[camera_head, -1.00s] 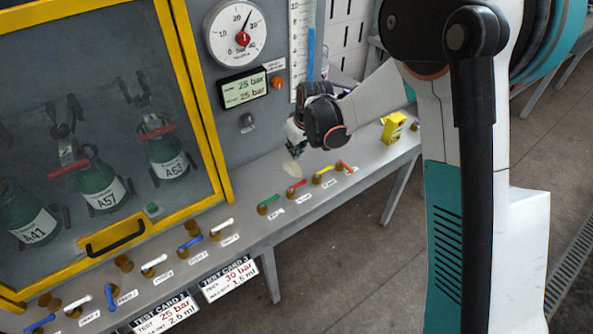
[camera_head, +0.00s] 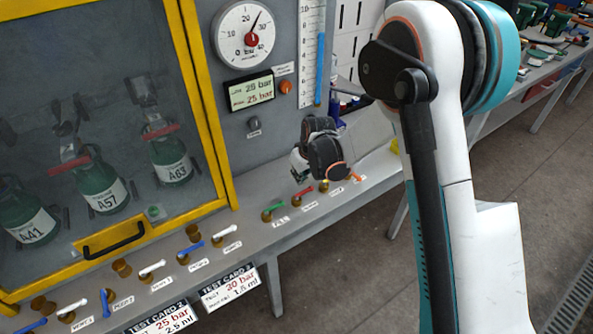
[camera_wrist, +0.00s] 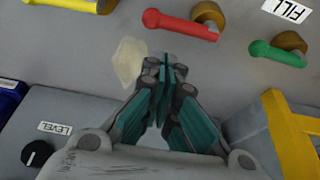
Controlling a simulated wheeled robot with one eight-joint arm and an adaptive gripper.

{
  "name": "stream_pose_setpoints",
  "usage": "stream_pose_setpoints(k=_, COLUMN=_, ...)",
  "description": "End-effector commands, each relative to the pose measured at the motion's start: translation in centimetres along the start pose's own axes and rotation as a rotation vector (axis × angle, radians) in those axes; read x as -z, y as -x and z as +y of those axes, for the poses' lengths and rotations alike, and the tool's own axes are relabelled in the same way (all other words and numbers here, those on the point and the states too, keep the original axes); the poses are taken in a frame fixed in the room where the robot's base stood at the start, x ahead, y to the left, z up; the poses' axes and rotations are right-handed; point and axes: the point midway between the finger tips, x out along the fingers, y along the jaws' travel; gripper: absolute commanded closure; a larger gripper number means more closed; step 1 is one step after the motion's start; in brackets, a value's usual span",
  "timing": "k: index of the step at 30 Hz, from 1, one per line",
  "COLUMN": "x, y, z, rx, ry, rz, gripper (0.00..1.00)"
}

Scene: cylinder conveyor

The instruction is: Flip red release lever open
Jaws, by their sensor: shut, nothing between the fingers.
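The red lever (camera_head: 304,192) sits on a brass fitting on the sloping bench ledge, between the green and yellow levers. In the wrist view the red lever (camera_wrist: 180,24) lies near the top, its handle pointing left from the brass fitting. My gripper (camera_head: 297,172) is just above and behind the lever row, pointing down. In the wrist view my gripper (camera_wrist: 163,75) has its fingertips together with nothing between them. The tips appear below the red handle in that picture, apart from it. The lever's label is hidden in the wrist view.
The green lever (camera_wrist: 277,52) is beside the red one, near the FILL label (camera_wrist: 288,9). The yellow lever (camera_head: 327,186) and orange lever (camera_head: 352,177) are on the other side. A pale patch (camera_wrist: 129,62) lies near my fingertips. The yellow cabinet frame (camera_wrist: 292,140) stands close by.

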Motion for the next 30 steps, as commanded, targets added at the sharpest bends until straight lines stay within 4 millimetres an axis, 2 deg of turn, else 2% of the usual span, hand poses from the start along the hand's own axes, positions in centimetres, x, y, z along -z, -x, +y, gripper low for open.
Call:
stream_pose_setpoints(k=3, x=-1.1, y=0.1, z=0.1, rx=0.0, ry=-0.001, rz=0.0, gripper=1.0)
stream_pose_setpoints(k=7, x=-1.7, y=0.3, z=0.0, rx=0.0, ry=-0.001, rz=0.0, gripper=1.0)
stream_pose_setpoints(k=20, x=-1.7, y=0.3, z=-0.1, rx=-0.001, ry=-0.003, rz=0.0, gripper=1.0)
stream_pose_setpoints(k=30, x=-1.5, y=0.3, z=-1.1, rx=-0.016, ry=-0.043, rz=0.0, gripper=1.0)
